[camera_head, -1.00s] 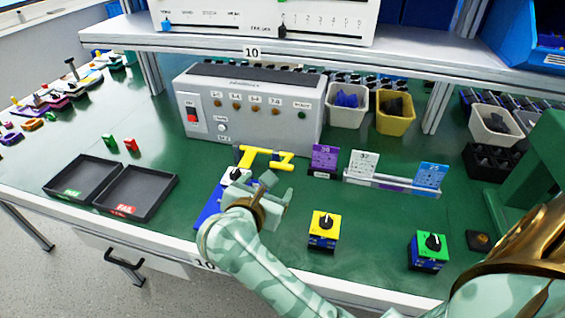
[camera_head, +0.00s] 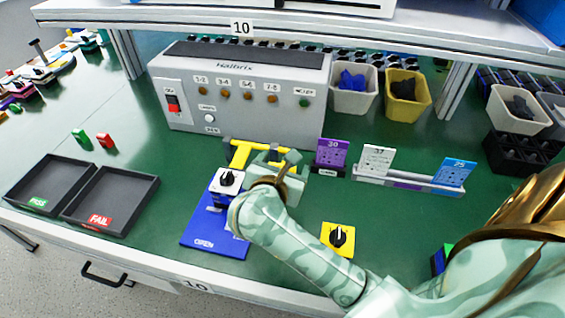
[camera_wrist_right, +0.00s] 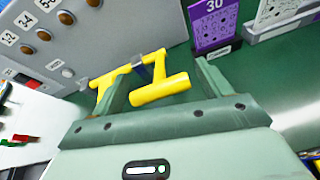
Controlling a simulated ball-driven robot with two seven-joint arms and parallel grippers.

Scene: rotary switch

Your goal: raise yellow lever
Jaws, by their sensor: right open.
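The yellow lever (camera_head: 240,156) lies low at the front of the grey tester box, just behind the blue fixture plate (camera_head: 208,229) marked OPEN. A white switch with a black knob (camera_head: 227,180) sits on that plate. My right gripper (camera_head: 278,160) is at the lever and hides part of it in the head view. In the right wrist view, the lever's yellow crossbar handle (camera_wrist_right: 160,89) lies between the two spread fingers of my right gripper (camera_wrist_right: 160,82). I cannot tell whether a finger touches it. My left gripper is not in view.
The grey tester box (camera_head: 240,95) stands behind the lever. A yellow switch (camera_head: 338,239) is to the right. Two dark trays marked PASS (camera_head: 52,183) and FAIL (camera_head: 113,200) lie left. Cards in a holder (camera_head: 410,178) stand right. A shelf (camera_head: 300,24) runs overhead.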

